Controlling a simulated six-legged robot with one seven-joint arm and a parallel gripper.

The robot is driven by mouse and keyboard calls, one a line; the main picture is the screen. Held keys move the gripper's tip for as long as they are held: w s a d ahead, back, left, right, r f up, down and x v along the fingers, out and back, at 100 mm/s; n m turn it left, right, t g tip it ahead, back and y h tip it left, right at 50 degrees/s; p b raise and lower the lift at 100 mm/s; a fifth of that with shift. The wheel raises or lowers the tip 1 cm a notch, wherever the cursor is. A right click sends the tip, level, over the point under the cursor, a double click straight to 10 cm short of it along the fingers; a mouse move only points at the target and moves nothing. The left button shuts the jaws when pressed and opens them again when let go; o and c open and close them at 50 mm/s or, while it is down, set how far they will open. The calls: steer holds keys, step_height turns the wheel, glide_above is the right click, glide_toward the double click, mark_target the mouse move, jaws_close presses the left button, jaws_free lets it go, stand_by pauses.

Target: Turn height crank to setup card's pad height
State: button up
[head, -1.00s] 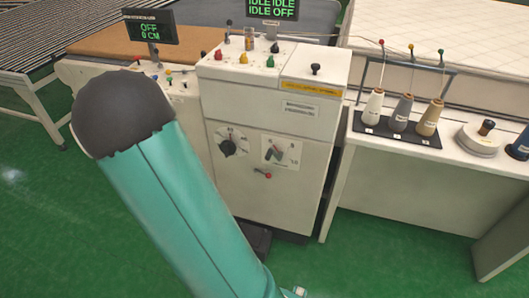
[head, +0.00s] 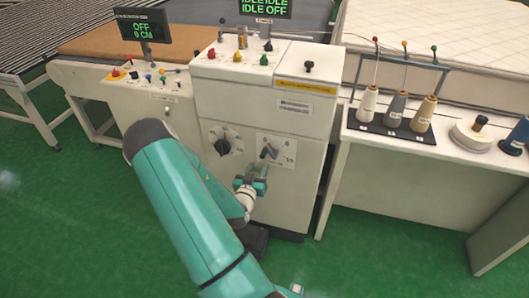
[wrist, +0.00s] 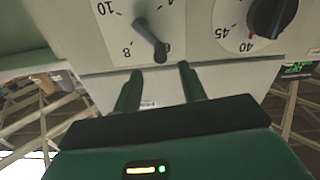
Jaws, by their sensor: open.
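A dark lever (head: 268,151) sits on a white dial plate (head: 287,148) on the front of the white cabinet (head: 265,110). In the wrist view the lever (wrist: 151,40) appears upside down, on a scale with 6, 8 and 10, its tip near 6. My gripper (head: 252,179) is just below this plate. In the wrist view my gripper (wrist: 160,70) is open, its two fingers pointing at the plate with the lever tip just beyond the gap. No crank lies between the fingers. I cannot make out a setup card or its text.
A round black knob (head: 222,146) with a 40 and 45 scale is left of the plate; the wrist view shows this knob (wrist: 272,14) at right. A display (head: 142,25) stands at left. Thread cones (head: 396,110) stand on the right table. Green floor is clear in front.

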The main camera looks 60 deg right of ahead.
mark_target(262, 157)
steer(key=d, duration=0.3)
steer(key=w+d, duration=0.1)
steer(key=d, duration=0.5)
steer(key=shift+w+d, duration=0.25)
steer(key=c, duration=0.9)
